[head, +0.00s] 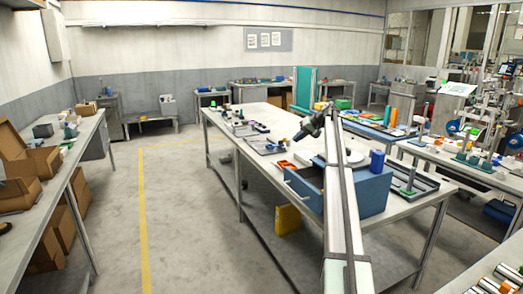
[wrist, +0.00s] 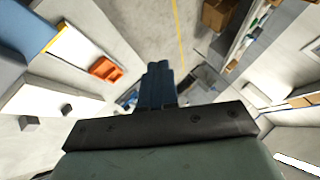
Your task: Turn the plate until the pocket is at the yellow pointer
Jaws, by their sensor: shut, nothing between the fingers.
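A pale round plate (head: 355,158) lies on the central bench in the head view, partly hidden behind my arm. Neither its pocket nor the yellow pointer can be made out there. In the wrist view a white slab (wrist: 45,92) with dark blocks near it is at the left; I cannot tell if it is the plate. A thin yellow strip (wrist: 54,36) lies beside a blue surface there; I cannot tell if it is the pointer. My gripper (head: 299,137) is above the bench, left of the plate and apart from it. Its fingers (wrist: 159,66) are shut and empty.
A blue box (head: 372,190) stands at the bench's near edge with a blue cylinder (head: 377,161) by it. An orange tray (head: 286,165) lies left of the plate. Small parts crowd the bench's far end.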

